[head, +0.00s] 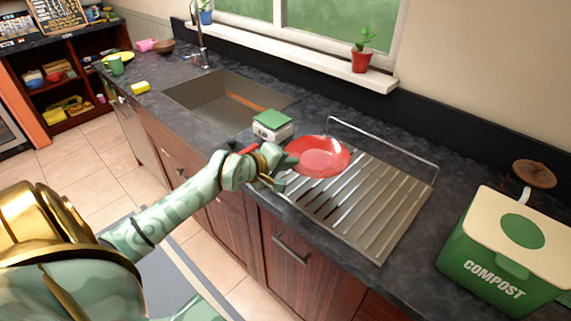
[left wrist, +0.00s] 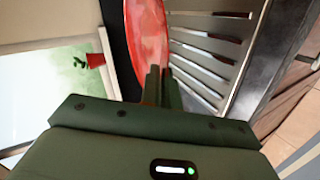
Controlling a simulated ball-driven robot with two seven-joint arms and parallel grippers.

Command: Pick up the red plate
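The red plate (head: 322,158) is at the left back part of the metal drying rack (head: 375,215). It also shows in the left wrist view (left wrist: 146,38), just past the fingers. My left gripper (head: 282,172) is at the plate's near left edge. In the left wrist view its two fingers (left wrist: 158,86) are close together, with the plate's rim right at them. I cannot tell whether they grip the rim. My right gripper is not in view.
A white and green scale-like box (head: 272,125) stands close behind my left gripper. The sink (head: 225,100) lies left of the rack. A green compost bin (head: 505,250) stands at the right. A potted plant (head: 362,55) sits on the sill.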

